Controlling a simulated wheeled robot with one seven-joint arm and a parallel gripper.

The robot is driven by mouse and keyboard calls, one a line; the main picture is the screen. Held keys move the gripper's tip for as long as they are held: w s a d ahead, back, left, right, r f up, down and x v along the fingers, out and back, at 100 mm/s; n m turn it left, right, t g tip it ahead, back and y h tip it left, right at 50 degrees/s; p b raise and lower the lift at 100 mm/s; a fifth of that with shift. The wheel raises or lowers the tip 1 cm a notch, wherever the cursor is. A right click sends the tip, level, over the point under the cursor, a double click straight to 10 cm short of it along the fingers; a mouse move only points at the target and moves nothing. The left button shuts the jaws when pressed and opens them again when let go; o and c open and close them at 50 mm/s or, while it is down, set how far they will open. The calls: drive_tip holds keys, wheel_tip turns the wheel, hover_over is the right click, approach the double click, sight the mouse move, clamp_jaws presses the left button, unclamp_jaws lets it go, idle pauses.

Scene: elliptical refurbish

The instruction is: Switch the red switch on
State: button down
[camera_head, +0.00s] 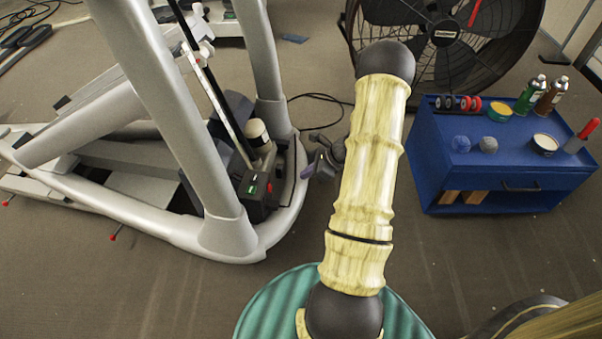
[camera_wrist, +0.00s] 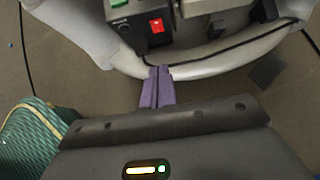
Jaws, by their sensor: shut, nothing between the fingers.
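The red switch (camera_wrist: 156,25) is a small red rocker on the face of a dark box (camera_wrist: 131,33) at the top of the wrist view. My gripper's purple fingers (camera_wrist: 158,74) are shut together and empty. They point up at the grey frame tube, below the switch and apart from it. In the head view my gripper (camera_head: 312,165) is small and partly hidden behind my arm, to the right of the box.
The elliptical's curved grey frame (camera_wrist: 215,62) lies between my fingers and the box. A black cable (camera_wrist: 235,47) runs along it. A blue tool cart (camera_head: 490,180) with cans and bottles stands at the right. A large black fan (camera_head: 450,60) stands behind. Floor is clear at lower left.

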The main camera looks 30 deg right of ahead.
sight(270, 186)
idle(0.3)
drive_tip(key=b+x, duration=0.1)
drive_tip(key=x, duration=0.2)
drive_tip(key=b+x, duration=0.2)
drive_tip(key=x, duration=0.2)
drive_tip(key=s+d+f+b+x, duration=0.1)
drive_tip(key=x, duration=0.3)
drive_tip(key=shift+w+a+f, duration=0.1)
drive_tip(key=shift+f, duration=0.15)
drive_tip(key=shift+w+a+b, duration=0.75)
drive_tip(key=shift+w+a, duration=0.2)
drive_tip(key=shift+w, duration=0.05)
drive_tip(key=shift+w+a+r, duration=0.1)
drive_tip(key=shift+w+a, duration=0.3)
drive_tip(key=shift+a, duration=0.05)
